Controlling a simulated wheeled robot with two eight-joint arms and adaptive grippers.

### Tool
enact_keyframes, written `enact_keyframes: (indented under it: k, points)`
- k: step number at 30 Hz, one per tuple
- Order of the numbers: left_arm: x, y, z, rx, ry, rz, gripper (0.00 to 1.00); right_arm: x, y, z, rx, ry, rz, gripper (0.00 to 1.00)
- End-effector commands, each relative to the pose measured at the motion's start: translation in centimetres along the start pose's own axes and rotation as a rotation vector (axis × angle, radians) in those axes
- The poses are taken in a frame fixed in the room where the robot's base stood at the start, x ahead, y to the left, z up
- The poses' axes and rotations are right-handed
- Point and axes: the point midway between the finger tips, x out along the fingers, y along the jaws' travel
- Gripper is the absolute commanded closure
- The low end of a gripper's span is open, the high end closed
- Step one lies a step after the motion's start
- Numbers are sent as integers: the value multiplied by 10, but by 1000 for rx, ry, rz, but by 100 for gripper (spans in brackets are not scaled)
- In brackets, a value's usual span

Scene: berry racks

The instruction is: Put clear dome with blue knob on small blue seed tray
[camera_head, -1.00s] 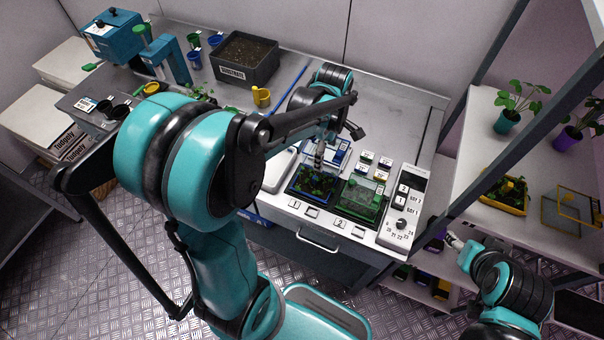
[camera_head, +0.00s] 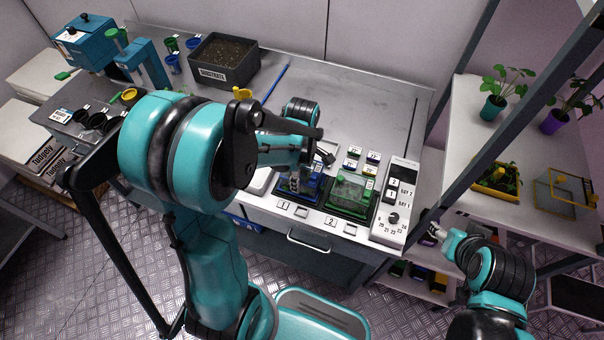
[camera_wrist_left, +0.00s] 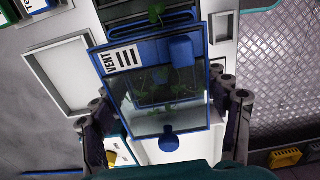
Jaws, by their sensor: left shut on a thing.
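The clear dome (camera_wrist_left: 125,88) has a blue frame, a white VENT label, a blue vent block and a blue knob (camera_wrist_left: 168,143) in the left wrist view. My left gripper (camera_wrist_left: 168,115) is shut on the dome, with a finger at either side. The small blue seed tray (camera_head: 286,197) sits at slot 1 on the bench, below the left gripper (camera_head: 303,172) in the head view. Green seedlings show through the clear pane. I cannot tell whether the dome touches the tray. My right gripper (camera_head: 432,236) is low at the right, its fingers too small to read.
A green-framed tray with a clear cover (camera_head: 350,195) stands close beside the blue tray. A control panel (camera_head: 397,205) is to its right. A substrate bin (camera_head: 222,62) stands at the back. Rack shelves (camera_head: 465,145) hold potted plants at the right.

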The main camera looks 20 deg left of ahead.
Motion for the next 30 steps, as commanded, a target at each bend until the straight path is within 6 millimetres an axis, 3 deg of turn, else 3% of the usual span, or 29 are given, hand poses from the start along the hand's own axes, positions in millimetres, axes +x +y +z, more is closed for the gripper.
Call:
enact_keyframes:
  k: [6,7,9,22,30]
  points:
    - [4,0,0,0,0,0,56,4,0,2,0,0,0,46]
    - [4,0,0,0,0,0,20,3,0,2,0,0,0,46]
    - [3,0,0,0,0,0,5,2,0,2,0,0,0,46]
    - [-3,0,0,0,0,0,5,-2,0,-2,0,0,0,46]
    - [-58,0,0,0,0,0,5,-17,0,-12,0,0,0,46]
